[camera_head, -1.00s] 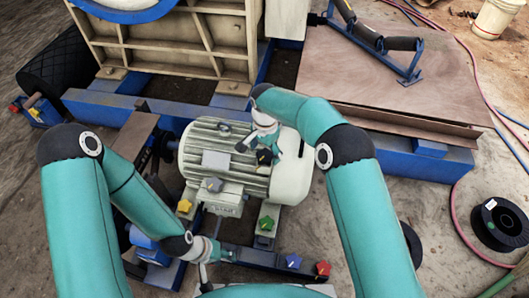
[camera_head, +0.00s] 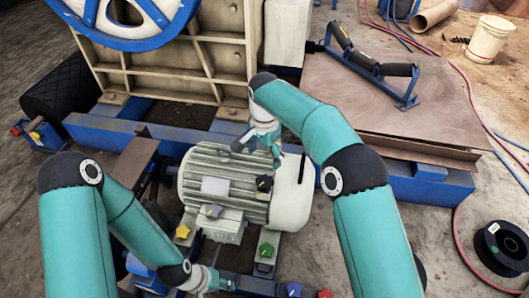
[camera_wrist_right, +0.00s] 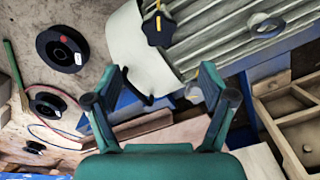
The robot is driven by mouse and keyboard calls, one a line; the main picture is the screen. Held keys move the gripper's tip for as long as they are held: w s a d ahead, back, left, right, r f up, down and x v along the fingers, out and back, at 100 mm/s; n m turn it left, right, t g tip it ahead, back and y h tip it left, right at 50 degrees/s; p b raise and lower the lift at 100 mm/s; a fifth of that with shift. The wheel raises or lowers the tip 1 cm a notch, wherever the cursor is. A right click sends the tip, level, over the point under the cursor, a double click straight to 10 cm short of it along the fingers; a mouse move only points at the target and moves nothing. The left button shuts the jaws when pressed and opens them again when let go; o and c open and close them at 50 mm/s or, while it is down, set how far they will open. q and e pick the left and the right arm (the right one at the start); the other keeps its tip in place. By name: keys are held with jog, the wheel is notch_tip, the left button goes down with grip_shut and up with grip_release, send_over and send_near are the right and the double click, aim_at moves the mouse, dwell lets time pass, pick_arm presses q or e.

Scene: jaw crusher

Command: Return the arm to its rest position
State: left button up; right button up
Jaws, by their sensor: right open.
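My right gripper (camera_head: 268,154) is above the back right of the pale motor (camera_head: 235,192) in the head view. In the right wrist view my right gripper (camera_wrist_right: 164,78) is open, with nothing between its fingers. A black star knob (camera_head: 264,183) sits on the motor, apart from those fingers; it also shows in the wrist view (camera_wrist_right: 158,28). My left gripper (camera_head: 228,282) is low in front of the motor, near the bottom edge of the head view; its fingers are too small to read.
Grey (camera_head: 213,210), yellow (camera_head: 182,232), green (camera_head: 265,250), blue (camera_head: 293,289) and red (camera_head: 325,294) star knobs are around the motor. The crusher frame (camera_head: 170,60) stands behind. A roller bracket (camera_head: 375,68) lies on the brown plate (camera_head: 420,115). A black spool (camera_head: 500,246) is at right.

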jog(key=s+d+f+m+g, duration=0.1)
jog(key=s+d+f+g, duration=0.1)
jog(key=s+d+f, duration=0.35)
jog(key=s+d+f+m+g, duration=0.1)
jog(key=s+d+f+g, duration=0.15)
jog(key=d+f, duration=0.55)
jog(key=s+a+f+n+t+y, duration=0.1)
jog(key=s+f+n+t+y, duration=0.3)
jog(key=s, duration=0.8)
jog(key=s+f+n+g, duration=0.15)
jog(key=s+f, duration=0.35)
jog(key=s, duration=0.8)
jog(key=w+r+n+t+p, duration=0.1)
jog(key=r+p, duration=1.2)
jog(key=w+r+n+t+p, duration=0.1)
jog(key=w+r+p, duration=0.1)
jog(key=r+p, duration=1.2)
jog(key=shift+w+n+t, duration=0.25)
jog(key=shift+n+t, duration=0.05)
jog(key=shift+n, duration=0.05)
